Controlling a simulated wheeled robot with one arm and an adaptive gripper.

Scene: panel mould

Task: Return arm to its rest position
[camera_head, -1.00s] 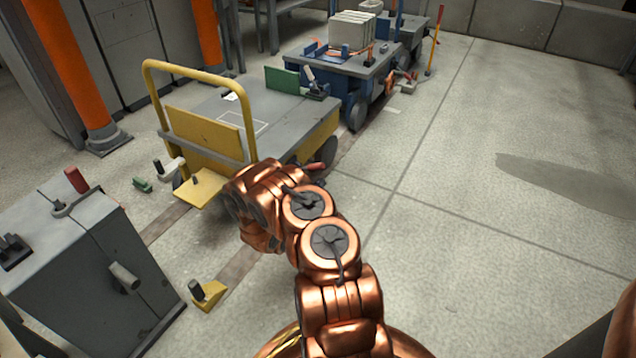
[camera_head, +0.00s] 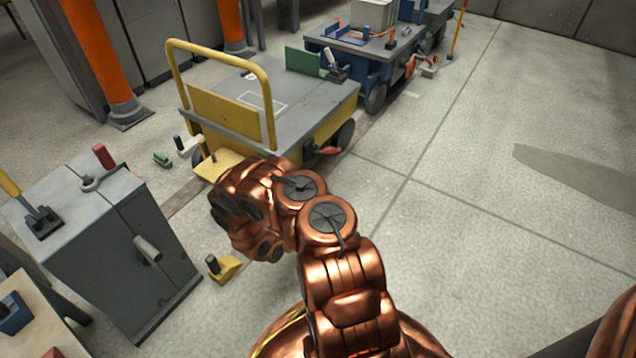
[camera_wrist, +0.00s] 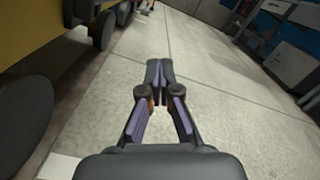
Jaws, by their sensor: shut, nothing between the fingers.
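My copper arm (camera_head: 335,265) rises from the bottom of the head view and bends left, its outer links folded near the yellow cart. In the wrist view my gripper (camera_wrist: 158,72) has its dark fingertips together with nothing between them. It points over bare concrete floor (camera_wrist: 215,95). In the head view the fingers cannot be made out.
A yellow cart (camera_head: 228,112) with a grey deck stands just beyond the arm. A blue cart (camera_head: 365,58) stands behind it. A grey cabinet (camera_head: 125,260) stands at left, with a yellow block (camera_head: 223,268) on the floor beside it. The floor at right is clear.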

